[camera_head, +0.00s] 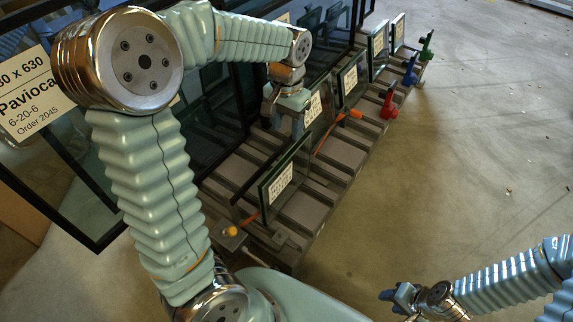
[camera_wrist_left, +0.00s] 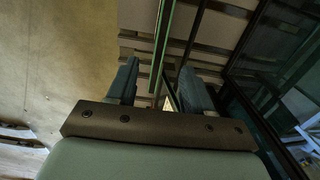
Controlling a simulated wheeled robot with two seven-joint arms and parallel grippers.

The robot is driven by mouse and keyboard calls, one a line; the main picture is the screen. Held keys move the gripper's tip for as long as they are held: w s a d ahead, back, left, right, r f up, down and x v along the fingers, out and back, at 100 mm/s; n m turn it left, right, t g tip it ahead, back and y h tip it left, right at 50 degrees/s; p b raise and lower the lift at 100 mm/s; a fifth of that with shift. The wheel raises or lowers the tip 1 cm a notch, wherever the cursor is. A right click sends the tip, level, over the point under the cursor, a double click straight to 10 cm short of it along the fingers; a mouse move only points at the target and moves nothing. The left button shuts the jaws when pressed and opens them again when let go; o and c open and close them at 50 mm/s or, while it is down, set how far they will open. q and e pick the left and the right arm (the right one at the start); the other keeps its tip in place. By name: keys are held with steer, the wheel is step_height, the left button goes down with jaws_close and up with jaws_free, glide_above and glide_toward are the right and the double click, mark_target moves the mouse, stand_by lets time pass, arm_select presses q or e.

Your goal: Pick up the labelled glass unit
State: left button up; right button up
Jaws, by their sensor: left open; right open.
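Several small glass units with white labels stand upright in a row on a slatted rack (camera_head: 330,160). The nearest labelled glass unit (camera_head: 262,188) stands at the front of the rack. Another labelled glass unit (camera_head: 326,119) stands right beside my left gripper (camera_head: 285,114). My left gripper points down with its jaws open. In the left wrist view, the thin green edge of a glass unit (camera_wrist_left: 163,45) lines up with the gap between the fingers (camera_wrist_left: 160,88); whether it is inside the jaws I cannot tell. My right gripper (camera_head: 392,297) is open and empty, low over the floor, far from the rack.
Large dark-framed panes (camera_head: 75,195) lean at the left, one with a big label (camera_head: 30,92). Red (camera_head: 388,103), blue (camera_head: 410,70) and green (camera_head: 426,46) clamp-like pieces line the rack's right edge. The concrete floor (camera_head: 480,150) to the right is mostly clear.

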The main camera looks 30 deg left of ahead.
mark_target(287, 156)
arm_select(q)
step_height(287, 156, down, 8)
steer(key=shift+w+a+r+b, duration=0.15)
steer(key=shift+b, duration=0.55)
step_height(287, 156, down, 6)
steer(key=shift+b, duration=0.55)
jaws_close()
steer(key=shift+w+r, duration=0.1)
stand_by(0.4)
